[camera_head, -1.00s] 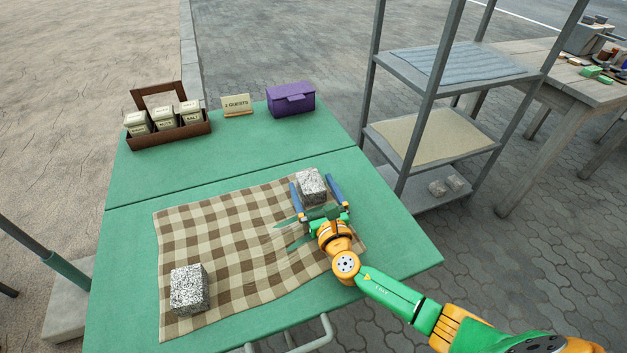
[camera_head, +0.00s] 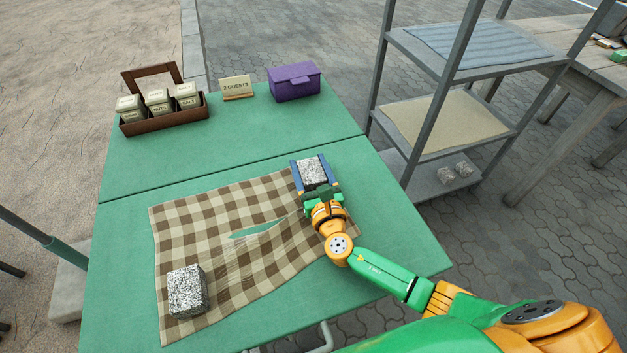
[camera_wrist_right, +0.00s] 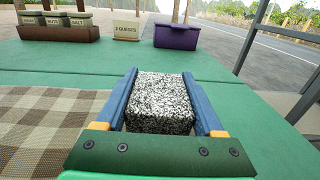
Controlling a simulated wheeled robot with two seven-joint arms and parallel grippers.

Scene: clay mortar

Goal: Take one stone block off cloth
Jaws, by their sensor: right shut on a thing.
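A brown and cream checked cloth (camera_head: 215,217) lies on the green table, also seen in the right wrist view (camera_wrist_right: 45,130). One speckled grey stone block (camera_head: 187,290) sits on its near left corner. My right gripper (camera_head: 312,170) is shut on a second stone block (camera_head: 313,172) at the cloth's far right corner. In the right wrist view the two blue fingers press this block (camera_wrist_right: 160,103) from both sides. Whether the block touches the surface below is hard to tell. My left gripper is not in view.
A brown caddy (camera_head: 165,120) with labelled tins, a "2 guests" sign (camera_head: 236,88) and a purple box (camera_head: 295,82) stand along the table's far edge. A grey shelf rack (camera_head: 440,120) stands right of the table. The green table (camera_head: 220,150) is clear behind the cloth.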

